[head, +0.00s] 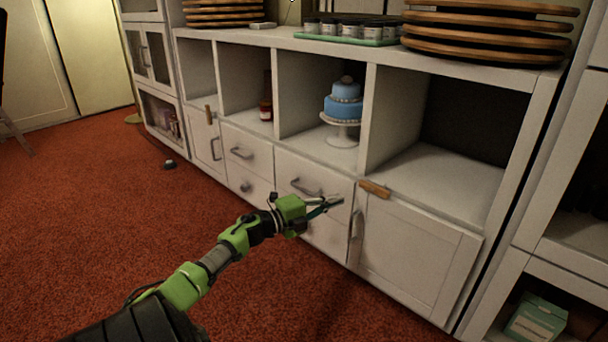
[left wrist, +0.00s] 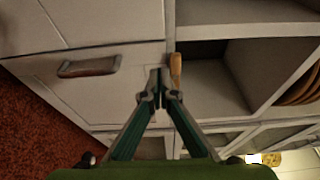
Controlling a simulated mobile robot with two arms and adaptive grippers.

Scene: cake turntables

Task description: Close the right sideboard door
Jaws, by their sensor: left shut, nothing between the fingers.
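The right sideboard door (head: 415,250) is a white panel at the lower right of the sideboard in the head view. It looks flush or nearly flush with the front; a small gap cannot be told. A grey handle (head: 356,225) is near its left edge. A wooden block (head: 375,189) sits at its top left corner, and a wooden piece also shows in the left wrist view (left wrist: 176,70). My left gripper (head: 338,201) is shut and empty, in front of the sideboard just left of the door. Its closed fingertips show in the left wrist view (left wrist: 160,75). My right gripper is out of view.
Drawers (head: 296,170) with grey handles are left of the door. Open compartments above hold a blue cake (head: 345,105) on a white stand (head: 343,132) and a red jar (head: 266,110). Wooden turntables (head: 487,38) are stacked on top. Red carpet (head: 90,230) is mostly clear.

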